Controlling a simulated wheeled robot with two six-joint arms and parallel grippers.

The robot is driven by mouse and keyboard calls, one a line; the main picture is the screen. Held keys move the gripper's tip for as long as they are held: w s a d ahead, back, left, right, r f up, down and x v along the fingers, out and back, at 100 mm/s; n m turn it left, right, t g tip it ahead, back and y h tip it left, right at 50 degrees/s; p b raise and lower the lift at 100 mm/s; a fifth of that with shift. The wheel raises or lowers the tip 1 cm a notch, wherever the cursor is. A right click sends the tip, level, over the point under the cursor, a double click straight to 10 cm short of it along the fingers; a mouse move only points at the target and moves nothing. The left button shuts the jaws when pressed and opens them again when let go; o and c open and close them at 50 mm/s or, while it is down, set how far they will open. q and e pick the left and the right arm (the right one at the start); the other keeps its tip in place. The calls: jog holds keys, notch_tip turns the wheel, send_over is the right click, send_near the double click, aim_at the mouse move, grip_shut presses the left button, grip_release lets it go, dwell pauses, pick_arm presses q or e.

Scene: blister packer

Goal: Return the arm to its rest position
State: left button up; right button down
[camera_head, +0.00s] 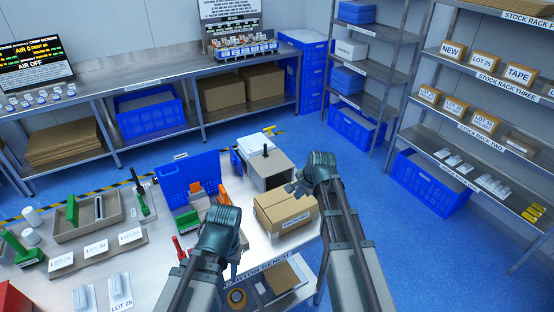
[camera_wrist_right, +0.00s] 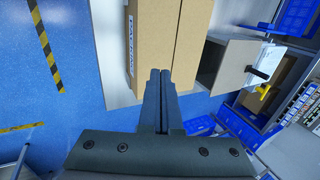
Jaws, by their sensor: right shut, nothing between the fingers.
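My right arm reaches in from the lower right, with its right gripper (camera_head: 292,188) beside the right end of a closed carton marked PACKING (camera_head: 284,206). In the right wrist view the right gripper's two fingers (camera_wrist_right: 160,74) are together and empty, seen against the carton (camera_wrist_right: 150,35); I cannot tell whether they touch it. My left arm comes up from the bottom, and its left gripper (camera_head: 236,264) is over the front part of the bench (camera_head: 150,262).
A blue panel (camera_head: 190,177), a grey box (camera_head: 268,172) and a brown tray (camera_head: 88,222) stand on the bench. Shelving (camera_head: 470,128) stands at right. Blue floor (camera_head: 400,225) is open between bench and shelving.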

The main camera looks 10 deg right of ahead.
jog(key=s+a+n+g+h, duration=0.1)
jog(key=s+a+n, duration=0.3)
jog(key=s+n, duration=0.2)
jog(key=s+a+f+n+g+h, duration=0.1)
jog(key=s+a+n, duration=0.4)
jog(key=s, duration=0.5)
jog(key=s+a+f+n+g+h, duration=0.1)
jog(key=s+a+n+g, duration=0.2)
jog(key=s+n, duration=0.3)
jog(key=shift+s+a+n, duration=0.4)
jog(key=shift+s+a, duration=0.3)
jog(key=shift+s, duration=0.35)
